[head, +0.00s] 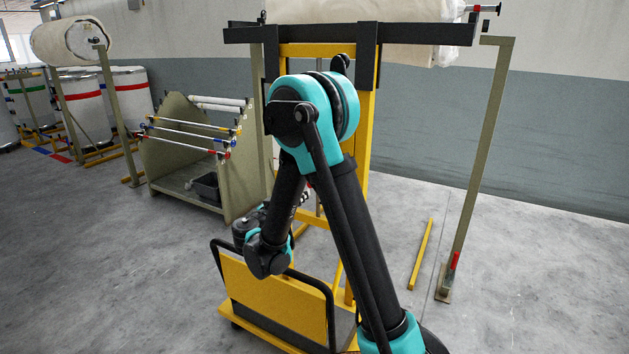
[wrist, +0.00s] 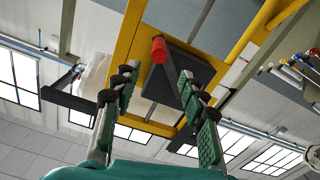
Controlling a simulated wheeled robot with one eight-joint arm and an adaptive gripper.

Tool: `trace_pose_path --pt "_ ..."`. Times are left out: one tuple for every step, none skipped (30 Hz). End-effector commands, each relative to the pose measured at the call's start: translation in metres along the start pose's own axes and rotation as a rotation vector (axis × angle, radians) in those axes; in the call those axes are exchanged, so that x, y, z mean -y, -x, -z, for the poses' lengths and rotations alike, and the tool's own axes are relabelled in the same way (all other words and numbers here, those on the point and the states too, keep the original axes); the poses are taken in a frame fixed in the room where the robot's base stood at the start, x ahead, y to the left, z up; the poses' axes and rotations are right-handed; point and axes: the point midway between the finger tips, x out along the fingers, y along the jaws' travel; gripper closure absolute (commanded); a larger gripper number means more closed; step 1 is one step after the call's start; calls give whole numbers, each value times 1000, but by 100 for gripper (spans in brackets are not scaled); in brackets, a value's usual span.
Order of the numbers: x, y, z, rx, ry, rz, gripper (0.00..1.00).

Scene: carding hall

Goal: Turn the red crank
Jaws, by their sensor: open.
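The red crank handle (wrist: 159,50) shows in the wrist view as a short red cylinder, with a dark bar (wrist: 200,22) running up behind it and a dark plate (wrist: 184,62) beside it. My gripper (wrist: 156,74) is open, with a finger on each side and nothing between them. The red handle appears just past the fingertips, between their lines, and no contact shows. In the head view my arm covers the crank, and my gripper is mostly hidden behind the arm.
A yellow lifting frame (head: 366,120) carries a cloth roll (head: 360,10) on dark forks. A yellow cart (head: 275,295) with black rails stands in front. A rod rack (head: 190,180) stands left, an olive post (head: 485,150) right. The floor at right is mostly clear.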

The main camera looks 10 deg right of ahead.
Motion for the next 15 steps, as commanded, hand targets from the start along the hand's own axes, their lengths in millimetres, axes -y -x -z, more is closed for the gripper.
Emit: trace_pose_path --pt "-2 -12 0 1 0 -6 57" --pt "-2 -18 0 1 0 -4 57" --pt "-2 -26 -1 2 0 -5 57" --pt "-2 -32 0 2 0 -5 57" --pt "-2 -37 0 2 0 -4 57" --pt "-2 -46 -1 2 1 -5 57" --pt "-2 -51 -1 2 1 -4 57" --pt "-2 -58 -1 2 1 -5 57" --pt "-1 -66 -1 2 1 -4 57" --pt "-2 -71 -1 2 1 -4 57" --pt "-2 -77 -1 2 1 -5 57" --pt "-2 -85 -1 2 1 -3 57" --pt "-2 -90 -1 2 1 -4 57" --pt "-2 -96 -1 2 1 -4 57" --pt "-1 -102 -1 2 1 -3 57"
